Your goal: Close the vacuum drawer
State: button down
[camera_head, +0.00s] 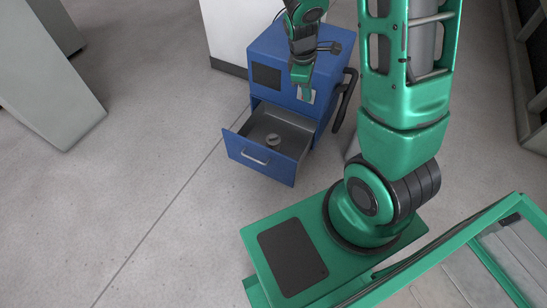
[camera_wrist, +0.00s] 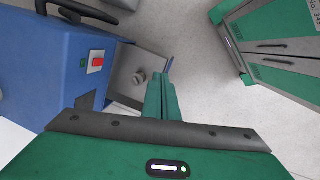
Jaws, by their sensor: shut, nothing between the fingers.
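The blue vacuum cabinet (camera_head: 310,58) stands on the floor in the upper middle of the head view. It also fills the left of the wrist view (camera_wrist: 50,70). Its vacuum drawer (camera_head: 262,157) is pulled out toward the lower left. The drawer has a blue front with a silver handle and a grey inside with a small round knob. The drawer's inside shows in the wrist view (camera_wrist: 128,85). My gripper (camera_head: 303,92) is shut and empty beside the cabinet's front, above the drawer's back right. In the wrist view my fingers (camera_wrist: 161,85) are together, just right of the drawer.
A red switch (camera_wrist: 97,62) is on the cabinet. A grey slanted structure (camera_head: 50,75) is at left. The floor left of the drawer is clear.

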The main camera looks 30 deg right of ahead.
jog(key=w+a+f+n, duration=0.1)
jog(key=a+f+n, duration=0.35)
jog(key=f, duration=0.65)
jog(key=w+a+f+n+t, duration=0.1)
jog(key=a+f+n, duration=0.4)
jog(key=f, duration=0.5)
jog(key=w+a+f+n, duration=0.1)
jog(key=a+f+n, duration=0.2)
jog(key=f+n, duration=0.55)
jog(key=w+d+f+m, duration=0.1)
jog(key=d+f, duration=0.1)
jog(key=f, duration=0.4)
jog(key=w+d+f+m, duration=0.1)
jog(key=w+d+f, duration=0.1)
jog(key=f, duration=0.3)
jog(key=shift+w+d+f, duration=0.3)
jog(key=shift+d+f, duration=0.1)
